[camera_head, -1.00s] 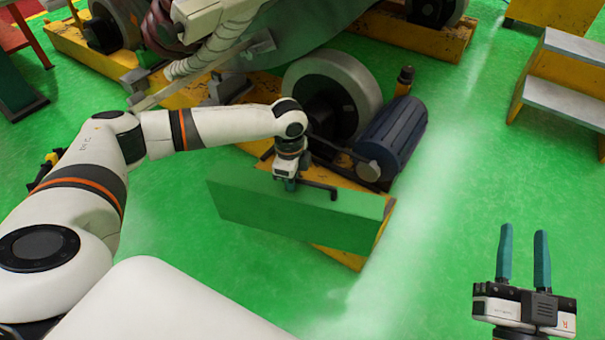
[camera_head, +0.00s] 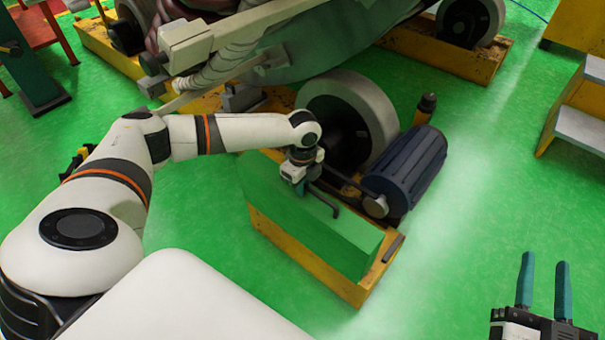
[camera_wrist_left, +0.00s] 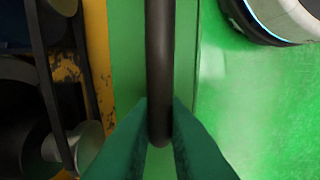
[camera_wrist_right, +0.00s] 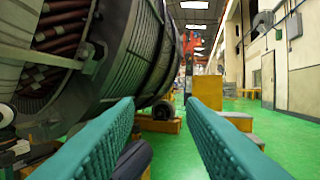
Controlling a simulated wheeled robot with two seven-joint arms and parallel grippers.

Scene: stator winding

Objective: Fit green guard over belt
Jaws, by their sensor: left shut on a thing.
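The green guard (camera_head: 318,220) is a long box with a dark bar handle (camera_head: 325,200) on top. It is at the near edge of the yellow base (camera_head: 290,244), in front of the motor and roller. My left gripper (camera_head: 298,186) is shut on the handle, which also shows between its fingers in the left wrist view (camera_wrist_left: 160,70). The belt (camera_wrist_left: 52,90) runs beside the guard in the left wrist view; in the head view it is mostly hidden. I cannot tell whether the guard touches the base. My right gripper (camera_head: 543,285) is open and empty at the lower right.
A dark blue motor (camera_head: 408,170) and a grey roller (camera_head: 360,110) stand on the base behind the guard. The large stator (camera_wrist_right: 90,60) fills the left of the right wrist view. Yellow steps (camera_head: 580,110) stand at the right. The green floor between is clear.

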